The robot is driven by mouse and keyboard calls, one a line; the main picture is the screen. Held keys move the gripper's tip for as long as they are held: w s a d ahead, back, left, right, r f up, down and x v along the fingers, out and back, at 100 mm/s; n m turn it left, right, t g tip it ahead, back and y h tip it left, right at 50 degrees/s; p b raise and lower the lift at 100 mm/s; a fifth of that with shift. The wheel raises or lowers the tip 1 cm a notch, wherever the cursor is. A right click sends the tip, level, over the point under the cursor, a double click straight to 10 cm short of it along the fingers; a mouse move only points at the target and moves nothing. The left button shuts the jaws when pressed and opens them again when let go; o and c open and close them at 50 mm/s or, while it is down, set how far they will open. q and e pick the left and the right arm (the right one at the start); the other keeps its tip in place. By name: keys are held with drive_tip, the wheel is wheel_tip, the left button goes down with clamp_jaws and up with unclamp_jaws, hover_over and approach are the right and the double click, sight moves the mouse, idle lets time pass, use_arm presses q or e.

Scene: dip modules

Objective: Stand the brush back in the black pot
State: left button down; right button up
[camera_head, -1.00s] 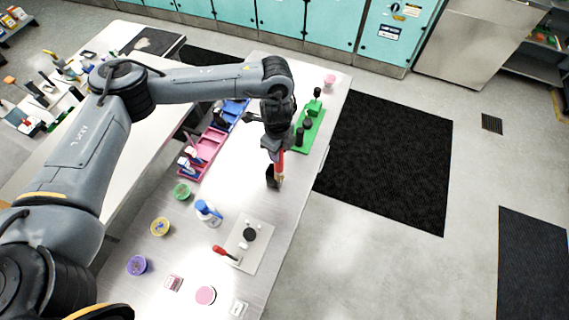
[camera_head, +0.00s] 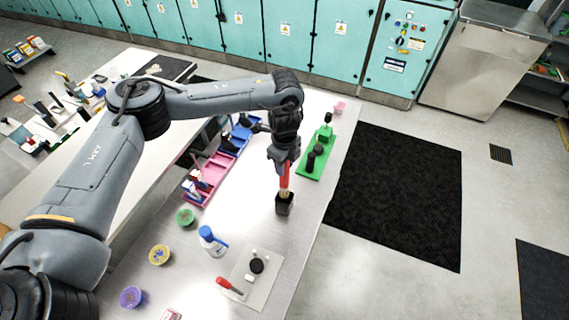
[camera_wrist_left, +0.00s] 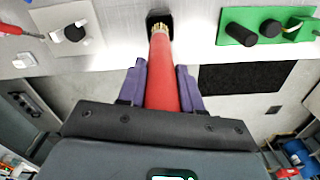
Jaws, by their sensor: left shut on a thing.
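The brush has a red handle (camera_head: 284,177) and pale yellowish bristles. My left gripper (camera_head: 284,160) is shut on the handle and holds the brush upright, bristles down. The black pot (camera_head: 284,204) stands on the table right below it. In the head view the bristle end meets the pot's mouth. In the left wrist view the brush (camera_wrist_left: 162,75) runs between the fingers (camera_wrist_left: 161,85) to the pot (camera_wrist_left: 159,19), with bristles at its opening. How deep the bristles sit in the pot I cannot tell. My right gripper is out of view.
A green block with black knobs (camera_head: 312,166) lies behind and right of the pot. Pink and blue trays (camera_head: 213,168) lie to the left. A blue-and-white bottle (camera_head: 211,241) and a pale board (camera_head: 264,290) are nearer. The table's right edge is close.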

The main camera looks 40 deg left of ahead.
sight(285, 182)
use_arm(q)
drive_tip(key=shift+f+b, duration=1.15)
drive_tip(key=shift+f, duration=2.05)
drive_tip(key=shift+f+b, duration=0.75)
drive_tip(key=shift+f, duration=1)
drive_tip(key=c, duration=0.7)
unclamp_jaws()
